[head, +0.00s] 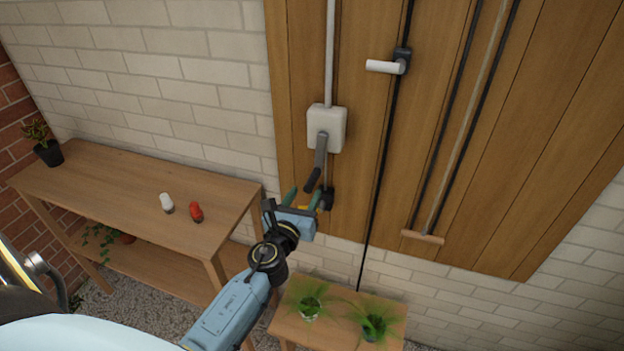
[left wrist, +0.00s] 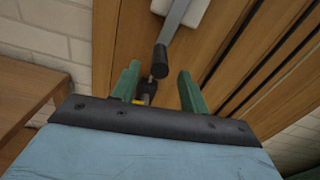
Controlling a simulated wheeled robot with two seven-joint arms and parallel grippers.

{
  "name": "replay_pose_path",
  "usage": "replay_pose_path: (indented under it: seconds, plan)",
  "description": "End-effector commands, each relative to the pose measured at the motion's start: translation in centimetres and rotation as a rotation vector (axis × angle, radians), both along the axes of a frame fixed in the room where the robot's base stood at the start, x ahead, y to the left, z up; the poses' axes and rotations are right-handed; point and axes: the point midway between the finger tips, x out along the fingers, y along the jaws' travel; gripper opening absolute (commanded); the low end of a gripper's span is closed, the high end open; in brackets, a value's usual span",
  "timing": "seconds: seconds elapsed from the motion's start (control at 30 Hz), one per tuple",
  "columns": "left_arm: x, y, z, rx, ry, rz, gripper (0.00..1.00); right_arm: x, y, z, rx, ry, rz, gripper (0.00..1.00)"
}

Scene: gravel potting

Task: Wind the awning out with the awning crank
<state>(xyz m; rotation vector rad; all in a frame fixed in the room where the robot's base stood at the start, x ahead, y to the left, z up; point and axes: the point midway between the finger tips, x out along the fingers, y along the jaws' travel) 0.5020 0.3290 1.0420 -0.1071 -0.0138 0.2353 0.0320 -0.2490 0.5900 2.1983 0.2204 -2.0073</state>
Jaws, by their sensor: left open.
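The awning crank has a white box (head: 326,128) on the wooden panel, a grey arm (head: 321,152) hanging down from it, and a black grip (head: 312,181) at the arm's lower end. My left gripper (head: 305,194) is open just below the grip, with green fingers apart. In the left wrist view the black grip (left wrist: 160,60) lies just beyond and between the open fingertips (left wrist: 157,77), with no visible hold on it. The grey arm (left wrist: 174,25) rises above it there. The awning itself is not visible. My right gripper is not in view.
A white handle on a black bracket (head: 402,60) and a wooden bar on cords (head: 423,237) are on the panel to the right. A small dark fitting (head: 328,198) sits by my gripper. A shelf table (head: 110,190) stands left; a low plant table (head: 340,313) stands below.

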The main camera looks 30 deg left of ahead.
Motion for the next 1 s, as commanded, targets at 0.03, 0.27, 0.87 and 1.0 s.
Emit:
replay_pose_path:
  seconds: [0.03, 0.27, 0.87, 1.0]
  plan:
    - [1.2, 0.3, 0.1, -0.001, -0.002, 0.001, 0.44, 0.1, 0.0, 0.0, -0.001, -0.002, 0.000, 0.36]
    - [4.8, 1.2, -0.1, -0.002, 0.000, 0.001, 0.44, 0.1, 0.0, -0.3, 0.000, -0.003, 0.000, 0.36]
    - [6.3, 1.5, -0.1, -0.002, 0.001, 0.000, 0.32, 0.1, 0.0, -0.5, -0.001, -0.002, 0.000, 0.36]
    - [6.3, 1.5, -0.1, -0.003, 0.001, 0.000, 0.14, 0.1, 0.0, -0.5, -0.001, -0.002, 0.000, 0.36]
